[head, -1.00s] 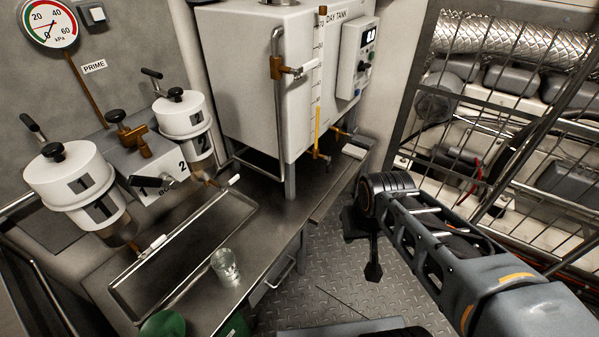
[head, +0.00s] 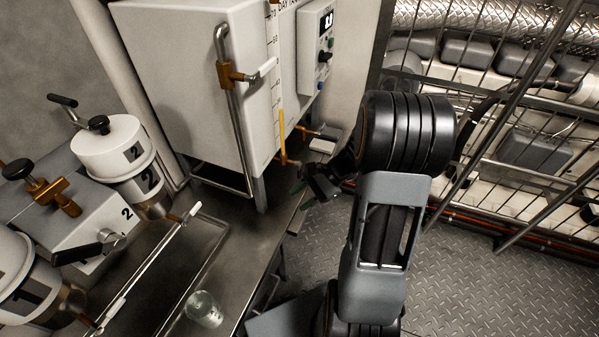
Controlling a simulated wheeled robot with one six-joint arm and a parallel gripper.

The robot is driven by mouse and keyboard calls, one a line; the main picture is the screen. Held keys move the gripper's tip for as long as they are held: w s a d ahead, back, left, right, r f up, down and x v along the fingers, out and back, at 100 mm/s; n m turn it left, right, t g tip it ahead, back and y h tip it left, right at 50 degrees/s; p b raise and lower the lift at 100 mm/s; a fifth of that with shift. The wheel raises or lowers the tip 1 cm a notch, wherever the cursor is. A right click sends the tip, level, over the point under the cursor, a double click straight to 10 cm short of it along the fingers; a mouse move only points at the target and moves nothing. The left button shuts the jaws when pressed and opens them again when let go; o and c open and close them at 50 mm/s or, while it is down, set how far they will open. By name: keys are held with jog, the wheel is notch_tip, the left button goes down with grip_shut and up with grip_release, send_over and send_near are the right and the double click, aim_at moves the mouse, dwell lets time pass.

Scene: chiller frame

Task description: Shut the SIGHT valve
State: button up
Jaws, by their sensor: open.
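The white day tank (head: 190,80) stands on the steel bench. A sight gauge with a yellow column (head: 281,130) runs down its front right edge to a small brass fitting (head: 287,161). A second small brass fitting (head: 305,131) sticks out low on the tank's right side. No SIGHT label is readable, so I cannot tell for sure which one is the SIGHT valve. My gripper (head: 318,186) is open, just right of and below the gauge's lower fitting, apparently apart from it. Its fingertips are small and dark, and my arm hides part of it.
A brass valve with a white lever (head: 262,70) sits on the tank's vertical pipe. White filter housings (head: 112,148), a brass valve (head: 55,195) and a glass (head: 203,309) are at left.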

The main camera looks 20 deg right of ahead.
jog(key=w+d+f+m+t+y, duration=0.3)
jog(key=d+m+t, duration=0.2)
jog(key=d+m, duration=0.1)
jog(key=m+t+h, duration=0.2)
jog(key=m+t, duration=0.5)
send_near(299, 178)
jog(key=x, duration=0.3)
jog(key=r+b+x, duration=0.1)
jog(key=x, duration=0.2)
jog(key=b+x, duration=0.1)
jog(key=x, duration=0.3)
jog(key=shift+w+d+r, duration=0.25)
jog(key=shift+w, duration=0.1)
jog(key=shift+c, duration=0.2)
grip_shut()
